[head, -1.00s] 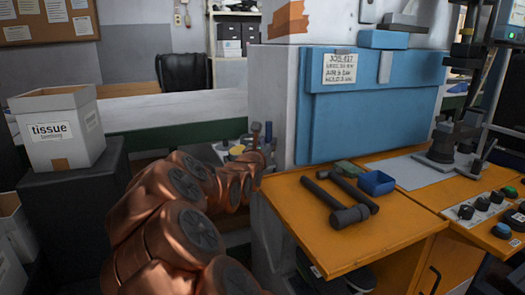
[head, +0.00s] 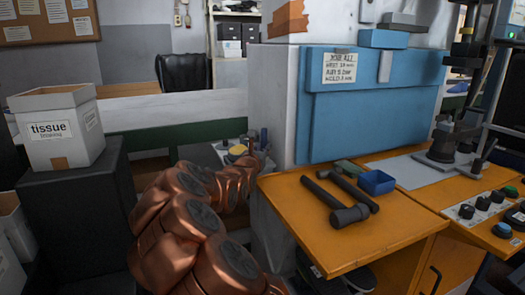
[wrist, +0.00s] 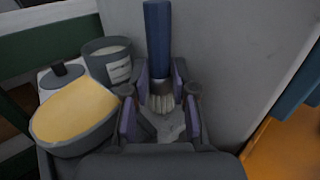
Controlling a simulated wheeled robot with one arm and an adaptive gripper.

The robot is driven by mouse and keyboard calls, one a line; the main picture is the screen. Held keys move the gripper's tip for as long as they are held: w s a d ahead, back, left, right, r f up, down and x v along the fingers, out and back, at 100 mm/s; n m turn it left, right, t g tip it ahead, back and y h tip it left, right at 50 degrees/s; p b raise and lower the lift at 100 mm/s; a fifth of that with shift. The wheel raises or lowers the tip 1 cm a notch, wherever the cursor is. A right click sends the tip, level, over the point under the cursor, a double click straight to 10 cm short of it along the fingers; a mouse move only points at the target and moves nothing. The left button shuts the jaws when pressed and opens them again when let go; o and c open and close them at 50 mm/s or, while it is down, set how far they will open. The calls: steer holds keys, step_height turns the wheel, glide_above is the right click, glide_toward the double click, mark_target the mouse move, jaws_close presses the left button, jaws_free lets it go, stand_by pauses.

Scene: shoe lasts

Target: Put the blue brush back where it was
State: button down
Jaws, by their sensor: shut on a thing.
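The blue brush stands upright in the wrist view, its blue handle (wrist: 158,38) up and its pale bristles (wrist: 162,103) down. My gripper (wrist: 161,88) is shut on the brush, with its fingers on both sides near the ferrule. The bristles are just above or on a grey surface; I cannot tell whether they touch it. In the head view my copper arm reaches to the small grey stand left of the orange bench, and a small blue upright piece there (head: 263,138) looks like the brush handle. The gripper itself is mostly hidden there.
A round tin with yellow contents (wrist: 72,112), a labelled grey cup (wrist: 108,62) and a dark knobbed lid (wrist: 62,74) crowd the left of the brush. A grey wall (wrist: 225,60) is close behind and right. The orange bench (head: 290,205) holds hammers (head: 335,198) and a blue bin (head: 377,182).

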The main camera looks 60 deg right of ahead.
steer(key=shift+f, duration=0.3)
steer(key=shift+s+f+b, duration=0.1)
steer(key=shift+f+b, duration=0.25)
steer(key=shift+f, duration=0.2)
steer(key=c, duration=1.3)
jaws_free()
steer(key=shift+f, duration=0.1)
steer(key=shift+o, duration=0.5)
steer(key=shift+f, duration=0.3)
steer(key=shift+r, duration=0.35)
steer(key=shift+a, duration=0.15)
steer(key=r+v, duration=0.2)
steer(key=v, duration=0.9)
steer(key=shift+a+p, duration=0.35)
steer(key=shift+p, duration=0.1)
